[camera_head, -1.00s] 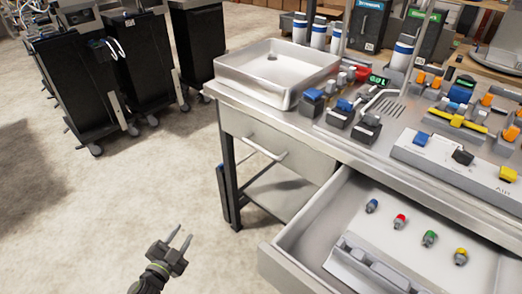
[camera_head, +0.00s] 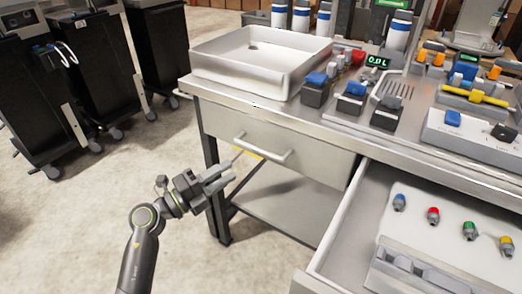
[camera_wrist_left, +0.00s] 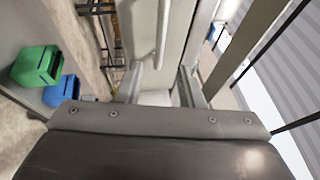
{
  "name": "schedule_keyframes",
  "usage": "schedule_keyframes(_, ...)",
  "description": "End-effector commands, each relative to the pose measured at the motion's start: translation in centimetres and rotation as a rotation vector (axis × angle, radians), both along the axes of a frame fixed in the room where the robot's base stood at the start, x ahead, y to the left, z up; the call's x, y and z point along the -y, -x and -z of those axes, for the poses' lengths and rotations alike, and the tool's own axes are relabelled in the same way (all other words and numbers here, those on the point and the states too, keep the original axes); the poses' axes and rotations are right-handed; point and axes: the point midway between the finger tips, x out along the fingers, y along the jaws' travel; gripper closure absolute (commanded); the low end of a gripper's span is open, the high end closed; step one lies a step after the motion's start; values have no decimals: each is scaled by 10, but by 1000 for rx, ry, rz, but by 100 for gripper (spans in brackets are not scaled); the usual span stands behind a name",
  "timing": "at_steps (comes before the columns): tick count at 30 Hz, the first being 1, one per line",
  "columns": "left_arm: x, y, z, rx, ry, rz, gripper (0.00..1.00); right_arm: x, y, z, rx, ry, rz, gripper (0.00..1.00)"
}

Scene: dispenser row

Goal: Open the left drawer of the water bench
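The left drawer (camera_head: 305,154) of the water bench is shut, its grey front flush under the bench top. Its bar handle (camera_head: 264,149) runs across the front and shows in the left wrist view as a pale bar (camera_wrist_left: 164,32). My left gripper (camera_head: 233,168) is open and empty, just in front of the handle's left end in the head view. In the left wrist view its two fingers (camera_wrist_left: 160,88) are spread apart, with the bar ahead between their lines. Contact with the handle cannot be told. My right gripper is out of view.
The right drawer (camera_head: 345,238) stands open with several coloured fittings inside. A shallow metal basin (camera_head: 255,77) and valve blocks stand on the bench top (camera_head: 260,103). Black cabinets (camera_head: 100,75) stand at the left. The floor (camera_head: 75,225) before the bench is clear.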

Motion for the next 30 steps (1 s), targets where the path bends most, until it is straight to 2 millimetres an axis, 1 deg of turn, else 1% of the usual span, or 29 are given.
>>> schedule_keyframes(1, 11, -7, -3, 1, 5, 2, 66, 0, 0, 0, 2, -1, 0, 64)
schedule_keyframes(3, 23, -15, -6, 1, 5, 2, 66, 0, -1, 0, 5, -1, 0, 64)
schedule_keyframes(9, 58, -38, -12, 0, 3, 2, 66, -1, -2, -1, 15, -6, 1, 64)
schedule_keyframes(15, 82, -54, -17, -1, 3, 1, 66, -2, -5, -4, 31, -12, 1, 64)
schedule_keyframes(21, 92, -60, -19, -1, 1, -1, 66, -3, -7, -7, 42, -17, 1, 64)
schedule_keyframes(29, 92, -61, -20, -1, 1, -1, 66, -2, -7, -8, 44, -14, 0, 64)
schedule_keyframes(30, 92, -61, -20, -1, 1, -1, 71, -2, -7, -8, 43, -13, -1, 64)
